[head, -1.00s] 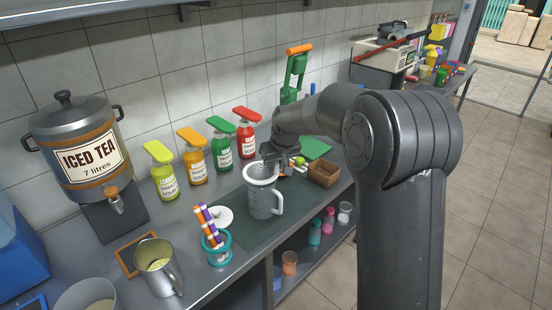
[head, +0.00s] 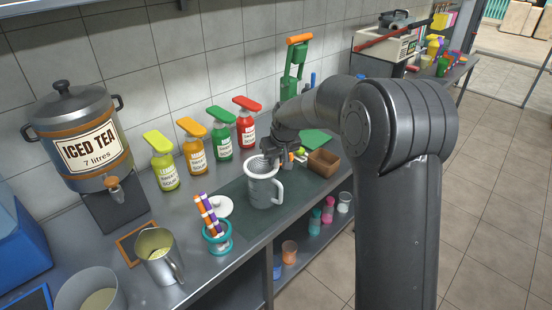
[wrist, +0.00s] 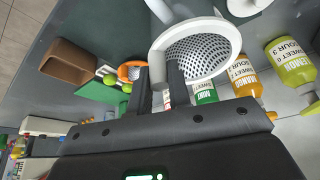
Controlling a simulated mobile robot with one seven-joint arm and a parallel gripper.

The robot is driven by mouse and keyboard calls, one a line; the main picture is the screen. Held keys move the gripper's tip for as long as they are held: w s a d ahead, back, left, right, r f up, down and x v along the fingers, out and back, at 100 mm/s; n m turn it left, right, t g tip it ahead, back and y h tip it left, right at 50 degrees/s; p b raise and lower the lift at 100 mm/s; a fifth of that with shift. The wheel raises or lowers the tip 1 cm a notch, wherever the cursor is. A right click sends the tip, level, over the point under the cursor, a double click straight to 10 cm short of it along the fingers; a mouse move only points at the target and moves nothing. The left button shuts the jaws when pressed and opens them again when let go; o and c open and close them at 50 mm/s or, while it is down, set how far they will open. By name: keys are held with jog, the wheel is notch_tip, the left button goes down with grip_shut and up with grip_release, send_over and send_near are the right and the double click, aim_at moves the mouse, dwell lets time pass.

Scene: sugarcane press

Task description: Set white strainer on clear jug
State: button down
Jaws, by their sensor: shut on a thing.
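The white strainer (head: 262,165) sits at the mouth of the clear jug (head: 264,191), roughly level and centred over it. In the wrist view the strainer (wrist: 222,72) shows its white rim and perforated bowl. My gripper (wrist: 160,76) is shut on the near rim, one finger inside the bowl and one outside. In the head view my gripper (head: 272,157) is at the jug's back right, partly hidden by my arm. The jug stands upright on a dark mat, handle to the right. I cannot tell whether the strainer's rim rests on the jug.
A white lid (head: 220,207) and a teal holder with striped sticks (head: 217,238) stand left of the jug. Several sauce bottles (head: 194,155) line the wall behind. A brown box (head: 323,162) is to the right. A metal pitcher (head: 158,258) stands at front left.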

jog(key=shift+f, duration=0.2)
jog(key=c, duration=1.3)
grip_release()
jog(key=shift+o, duration=0.8)
jog(key=o, duration=0.4)
jog(key=shift+r, duration=0.1)
jog(key=shift+r, duration=0.1)
jog(key=shift+r, duration=3.4)
